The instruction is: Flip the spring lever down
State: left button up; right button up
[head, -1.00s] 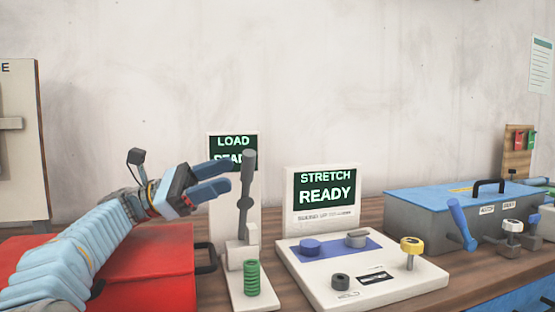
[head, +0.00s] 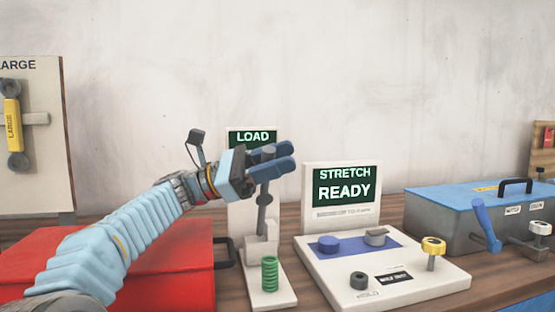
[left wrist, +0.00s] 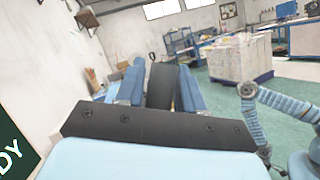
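The spring lever (head: 263,198) is a grey upright rod on a narrow white stand with a green spring (head: 269,274) at its foot. It stands in front of the LOAD screen (head: 250,137). My left gripper (head: 270,158) is at the lever's top, with one blue finger on each side of it. In the left wrist view the dark lever end (left wrist: 161,86) fills the space between the two fingers, which look closed on it. The lever is still upright. My right gripper is not visible; part of my right arm shows in the left wrist view.
A red case (head: 150,265) lies left of the stand, below my left arm. The white STRETCH panel (head: 390,280) with knobs stands close on the right. A grey-blue box (head: 460,215) with a blue lever (head: 486,224) is further right. Space above the bench is free.

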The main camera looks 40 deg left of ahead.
pick_arm(q)
grip_shut()
jog(key=s+d+f+m+g+b, duration=0.1)
jog(key=s+d+f+m+b, duration=0.1)
jog(key=d+m, duration=0.1)
jog(key=shift+s+f+m+g+y+b, duration=0.25)
jog(key=shift+f+m+g+y+b, duration=0.05)
jog(key=shift+f+g+b, duration=0.1)
jog(key=shift+o, duration=1.6)
grip_release()
jog(key=shift+a, duration=0.1)
